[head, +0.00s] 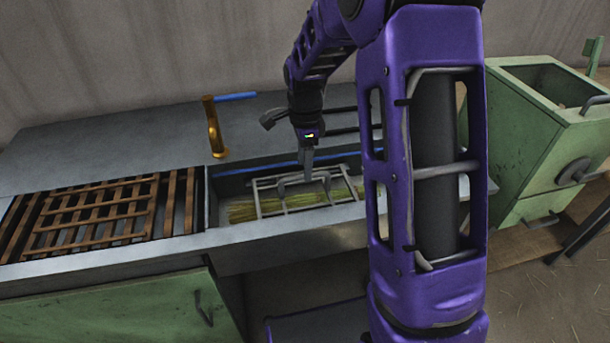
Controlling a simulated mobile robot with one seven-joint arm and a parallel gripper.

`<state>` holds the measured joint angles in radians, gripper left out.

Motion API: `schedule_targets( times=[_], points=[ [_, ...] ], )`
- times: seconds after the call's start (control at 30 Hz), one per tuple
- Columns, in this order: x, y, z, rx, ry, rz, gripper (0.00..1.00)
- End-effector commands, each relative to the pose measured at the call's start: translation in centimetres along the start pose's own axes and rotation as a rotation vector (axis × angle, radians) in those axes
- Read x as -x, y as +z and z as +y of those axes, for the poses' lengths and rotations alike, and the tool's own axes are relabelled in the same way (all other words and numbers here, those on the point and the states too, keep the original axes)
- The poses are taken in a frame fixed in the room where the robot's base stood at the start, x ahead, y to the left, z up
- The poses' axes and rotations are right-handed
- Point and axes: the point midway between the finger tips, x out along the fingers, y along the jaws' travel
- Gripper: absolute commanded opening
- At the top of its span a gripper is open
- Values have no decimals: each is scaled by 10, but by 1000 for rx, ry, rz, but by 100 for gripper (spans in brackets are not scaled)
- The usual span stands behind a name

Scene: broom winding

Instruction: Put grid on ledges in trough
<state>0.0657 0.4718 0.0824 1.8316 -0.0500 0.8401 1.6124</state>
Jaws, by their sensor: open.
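A grey metal grid (286,210) with a raised handle is in the trough (225,180), over a bundle of yellow-green broom straw (242,213). It looks roughly level, but whether its edges rest on the ledges is too small to tell. My gripper (307,172) points down just above the grid's handle and is open. Whether its fingers touch the handle cannot be told. My purple arm hides the right end of the trough.
A brown slatted rack (95,222) lies in the counter at left. A brass tap (214,128) with a blue lever stands behind the trough. A green bin (530,130) stands at right. The counter's back left (110,145) is clear.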

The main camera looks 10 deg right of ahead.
Motion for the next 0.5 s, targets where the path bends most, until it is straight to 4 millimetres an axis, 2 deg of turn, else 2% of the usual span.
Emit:
schedule_targets(
  times=[0.03,0.2,0.33,0.5],
  points=[
    [17,0,-1,0,-6,1,57],
    [58,0,-1,2,-6,0,57],
    [83,0,-1,0,-4,0,57],
    [102,0,0,0,-2,0,57]
  ],
)
